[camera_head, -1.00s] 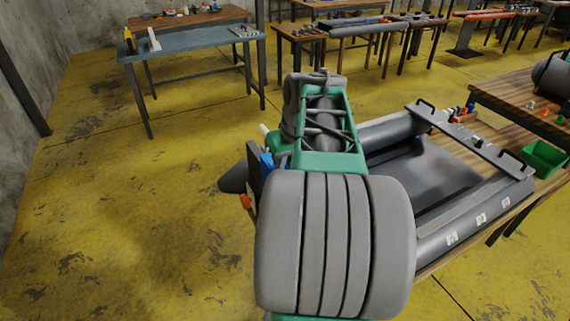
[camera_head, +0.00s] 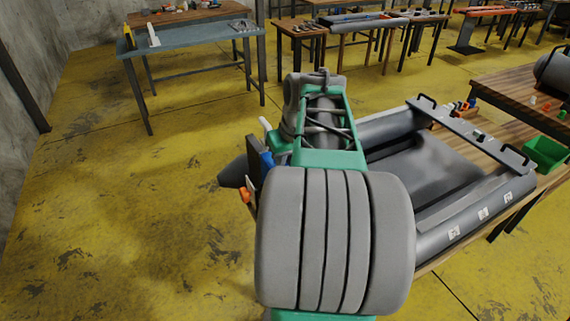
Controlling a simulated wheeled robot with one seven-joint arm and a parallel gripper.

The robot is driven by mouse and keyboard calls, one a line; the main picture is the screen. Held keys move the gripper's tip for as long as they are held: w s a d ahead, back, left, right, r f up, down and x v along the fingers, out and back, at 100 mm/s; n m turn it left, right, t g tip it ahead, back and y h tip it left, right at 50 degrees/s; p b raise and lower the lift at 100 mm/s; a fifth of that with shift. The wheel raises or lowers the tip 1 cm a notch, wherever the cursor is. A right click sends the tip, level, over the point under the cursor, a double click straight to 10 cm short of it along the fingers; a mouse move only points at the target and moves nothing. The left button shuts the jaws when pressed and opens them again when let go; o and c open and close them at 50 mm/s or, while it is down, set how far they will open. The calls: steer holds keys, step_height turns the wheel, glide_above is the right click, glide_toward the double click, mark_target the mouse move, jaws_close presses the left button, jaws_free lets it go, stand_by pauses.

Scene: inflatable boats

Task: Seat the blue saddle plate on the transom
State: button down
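A grey inflatable boat (camera_head: 486,213) lies on a wooden bench at the right. Its near end is largely hidden behind my arm. A dark upright board, perhaps the transom (camera_head: 254,170), shows as a thin strip left of my arm. A small blue piece (camera_head: 266,160), perhaps the saddle plate, shows against the board's upper part. I cannot tell whether it is seated or only close to the board. A small orange piece (camera_head: 246,195) shows beside the board. My gripper is hidden behind my grey and green arm, so its fingers and any hold cannot be seen.
A grey board with handles (camera_head: 470,134) lies across the boat's far part. A blue-topped table (camera_head: 190,55) stands at the back left. The yellow floor at the left is clear.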

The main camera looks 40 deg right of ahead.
steer(key=shift+f+b, duration=1.05)
steer(key=shift+f, duration=0.25)
stand_by(0.4)
steer(key=c, duration=1.3)
jaws_free()
